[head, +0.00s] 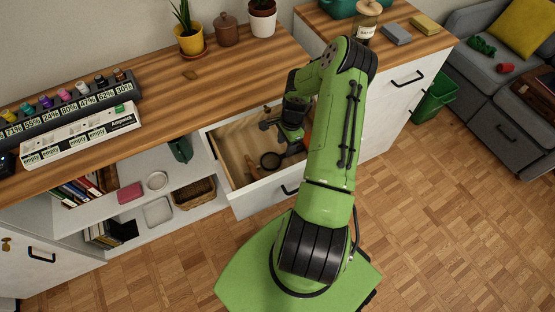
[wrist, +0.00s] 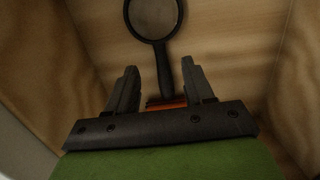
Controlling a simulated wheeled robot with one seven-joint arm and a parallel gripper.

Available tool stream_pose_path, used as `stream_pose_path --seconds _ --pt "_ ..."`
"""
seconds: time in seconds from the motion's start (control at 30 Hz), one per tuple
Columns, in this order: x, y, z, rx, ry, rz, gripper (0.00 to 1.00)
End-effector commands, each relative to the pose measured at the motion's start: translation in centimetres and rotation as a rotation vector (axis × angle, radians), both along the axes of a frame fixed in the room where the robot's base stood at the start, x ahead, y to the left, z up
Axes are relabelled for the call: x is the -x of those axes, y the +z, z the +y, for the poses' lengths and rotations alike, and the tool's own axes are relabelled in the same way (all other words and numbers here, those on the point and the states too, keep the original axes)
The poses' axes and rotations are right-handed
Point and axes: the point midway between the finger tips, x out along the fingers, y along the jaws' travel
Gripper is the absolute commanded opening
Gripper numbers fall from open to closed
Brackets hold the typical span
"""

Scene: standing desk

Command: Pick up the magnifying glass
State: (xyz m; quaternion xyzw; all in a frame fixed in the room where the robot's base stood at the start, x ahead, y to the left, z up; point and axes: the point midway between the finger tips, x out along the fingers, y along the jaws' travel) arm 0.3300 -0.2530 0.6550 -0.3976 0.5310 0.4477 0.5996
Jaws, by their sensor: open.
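The magnifying glass lies in the open drawer (head: 232,158). In the wrist view the black-rimmed magnifying glass (wrist: 153,18) is at the top, its dark handle pointing down toward my gripper. Its round lens also shows in the head view (head: 270,160). My gripper (wrist: 160,75) is open, and the lower part of the handle appears between its two fingers, not clamped. In the head view my gripper (head: 276,138) is inside the drawer, close to the lens. I cannot tell the exact height gap.
An orange object (wrist: 166,102) shows partly behind the gripper. The drawer walls stand close on both sides. The wooden desktop (head: 160,95) is above, holding a yellow pot (head: 190,42) and a label rack.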

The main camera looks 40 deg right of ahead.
Motion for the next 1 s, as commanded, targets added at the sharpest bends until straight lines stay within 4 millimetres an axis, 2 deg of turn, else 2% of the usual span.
stream_pose_path --seconds 0.1,0.2,0.47,0.57,0.83,1.0 --pt "-0.2 -2.7 0.6 -0.005 0.001 0.002 0.52" --pt "-0.3 -4.3 0.8 -0.002 0.000 0.001 0.52" --pt "-0.4 -4.7 0.8 0.000 0.001 0.001 0.52" --pt "-0.3 -4.7 0.8 0.000 0.001 0.001 0.40" --pt "-0.3 -4.7 0.8 -0.001 0.001 0.001 0.00" --pt "-0.3 -4.6 0.8 -0.001 0.001 0.001 0.00"
